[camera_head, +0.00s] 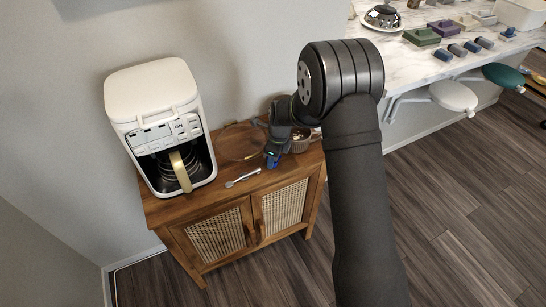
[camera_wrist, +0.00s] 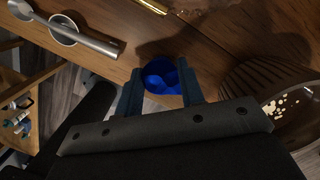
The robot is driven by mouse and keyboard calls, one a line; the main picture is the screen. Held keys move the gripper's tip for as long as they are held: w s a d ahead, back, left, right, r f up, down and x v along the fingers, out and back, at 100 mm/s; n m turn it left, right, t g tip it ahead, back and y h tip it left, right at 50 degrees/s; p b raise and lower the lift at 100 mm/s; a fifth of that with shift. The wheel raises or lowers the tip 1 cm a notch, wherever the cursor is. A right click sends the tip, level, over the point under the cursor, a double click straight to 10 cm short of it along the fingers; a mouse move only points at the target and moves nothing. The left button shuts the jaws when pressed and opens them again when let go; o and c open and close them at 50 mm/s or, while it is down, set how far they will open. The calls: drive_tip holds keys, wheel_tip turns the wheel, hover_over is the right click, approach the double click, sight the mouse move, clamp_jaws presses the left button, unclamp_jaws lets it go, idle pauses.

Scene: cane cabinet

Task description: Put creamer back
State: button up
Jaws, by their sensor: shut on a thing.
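A small blue creamer (camera_wrist: 160,75) is between my two fingertips in the wrist view. My gripper (camera_wrist: 159,85) is shut on it near the cabinet's front edge. In the head view, my gripper (camera_head: 273,157) is over the right part of the wooden cabinet top (camera_head: 215,187), and a bit of blue shows at its tip. I cannot tell whether the creamer touches the wood. A brown ribbed bowl (camera_head: 301,141) stands just right of my gripper, partly hidden by my arm. It also shows at the right of the wrist view (camera_wrist: 262,78), with pale bits inside.
A white coffee maker (camera_head: 150,90) with a gold-handled pot stands at the cabinet's left. A metal spoon (camera_head: 243,178) lies near the front edge. A clear round glass item (camera_head: 238,142) is behind it. A marble counter (camera_head: 405,60) with several items is at the right.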

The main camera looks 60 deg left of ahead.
drive_tip(key=o, duration=1)
drive_tip(key=shift+c, duration=0.2)
wheel_tip(320, 180, up, 12)
drive_tip(key=w+d, duration=0.1)
drive_tip(key=shift+w+d, duration=0.15)
drive_tip(key=shift+f, duration=0.1)
drive_tip(key=f, duration=0.3)
drive_tip(key=s+f, duration=0.1)
drive_tip(key=f, duration=0.3)
drive_tip(key=a+f, duration=0.1)
drive_tip(key=f, duration=0.3)
drive_tip(key=shift+s+a+f, duration=0.1)
drive_tip(key=shift+s+f, duration=0.05)
drive_tip(key=shift+f, duration=0.05)
drive_tip(key=shift+a, duration=0.1)
drive_tip(key=shift+r, duration=1.7)
